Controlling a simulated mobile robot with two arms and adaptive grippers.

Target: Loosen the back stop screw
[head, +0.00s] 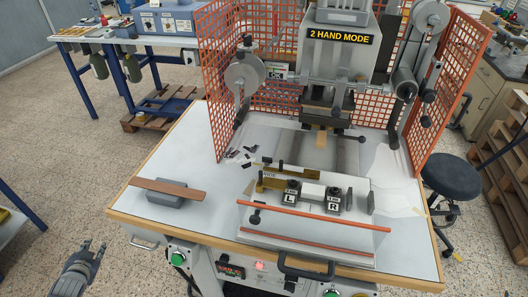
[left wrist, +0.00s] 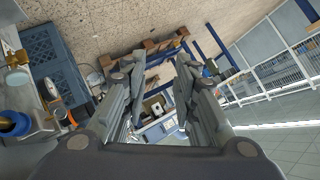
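The foil stamping press (head: 336,55) stands on a white table and carries a "2 HAND MODE" sign. In front of it lies a light work plate with a brass back stop bar (head: 270,181), two black blocks marked L (head: 291,193) and R (head: 334,201), and a small black knob (head: 254,217). I cannot tell which part is the back stop screw. My left gripper (head: 94,248) is at the lower left, off the table's left front corner and well away from the plate. The left wrist view shows its fingers (left wrist: 160,62) spread and empty. My right gripper is out of view.
A brown strip (head: 167,187) rests across a grey block on the table's left side. Orange mesh guards (head: 228,70) flank the press. An orange rod (head: 313,215) crosses the plate's front. A black stool (head: 452,178) stands at right.

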